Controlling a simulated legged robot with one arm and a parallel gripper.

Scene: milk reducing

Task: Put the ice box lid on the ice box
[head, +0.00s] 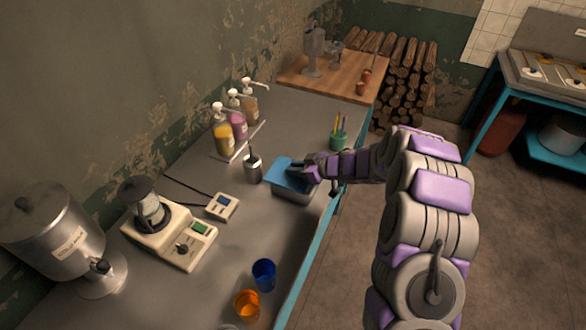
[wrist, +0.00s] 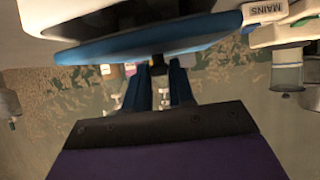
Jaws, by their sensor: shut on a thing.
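The ice box (head: 293,195) is a grey metal box near the bench's right edge in the head view. The blue ice box lid (head: 284,170) lies over its top, and I cannot tell whether it rests fully on the rim. My gripper (head: 299,168) reaches in from the right and is shut on the lid. The fingers (wrist: 158,85) are at the lid's dark knob (wrist: 158,64).
A metal cup (head: 253,170) stands just left of the box, and a green pen holder (head: 339,142) stands behind it. Pump bottles (head: 222,138) line the wall.

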